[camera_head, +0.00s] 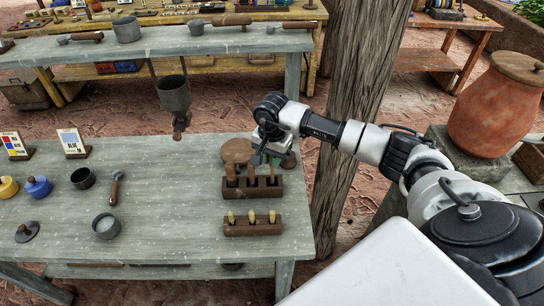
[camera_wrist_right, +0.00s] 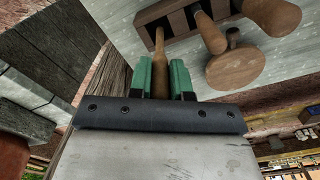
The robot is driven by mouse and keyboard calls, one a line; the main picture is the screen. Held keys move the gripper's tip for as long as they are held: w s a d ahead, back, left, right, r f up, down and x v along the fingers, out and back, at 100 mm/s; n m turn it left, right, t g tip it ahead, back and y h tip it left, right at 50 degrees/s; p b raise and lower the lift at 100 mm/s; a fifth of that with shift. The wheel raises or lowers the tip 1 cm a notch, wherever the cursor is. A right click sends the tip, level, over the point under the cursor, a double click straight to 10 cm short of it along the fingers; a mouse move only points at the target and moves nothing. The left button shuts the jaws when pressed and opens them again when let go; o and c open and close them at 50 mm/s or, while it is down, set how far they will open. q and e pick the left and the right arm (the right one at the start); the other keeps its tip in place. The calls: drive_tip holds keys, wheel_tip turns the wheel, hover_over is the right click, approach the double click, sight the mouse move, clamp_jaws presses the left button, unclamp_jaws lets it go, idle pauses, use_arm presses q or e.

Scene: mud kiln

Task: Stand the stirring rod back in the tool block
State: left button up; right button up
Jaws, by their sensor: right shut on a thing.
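The dark brown tool block (camera_head: 262,193) stands on the near table's right side, with wooden tools upright in it. My right gripper (camera_head: 266,157) is just above the block's right part. In the right wrist view, its green fingertips (camera_wrist_right: 161,80) are shut on a thin wooden stirring rod (camera_wrist_right: 159,52). The rod's far end meets a slot of the block (camera_wrist_right: 150,17); I cannot tell how deep it sits. A wooden tool (camera_wrist_right: 210,35) stands in a neighbouring slot. My left gripper is not in view.
A second block (camera_head: 240,230) with yellow-topped tools stands in front. A round wooden piece (camera_head: 236,149) lies behind the tool block. A wooden post (camera_head: 350,110) rises just right of the table.

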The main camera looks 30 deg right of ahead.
drive_tip(key=shift+b, duration=0.45)
idle(1.4)
drive_tip(key=shift+f, duration=0.2)
drive_tip(key=shift+f+b, duration=1.35)
drive_tip(key=shift+b, duration=0.25)
drive_tip(key=o, duration=1.4)
drive_tip(key=shift+r, duration=0.2)
drive_tip(key=shift+r+p, duration=1.55)
drive_tip(key=shift+r, duration=1.35)
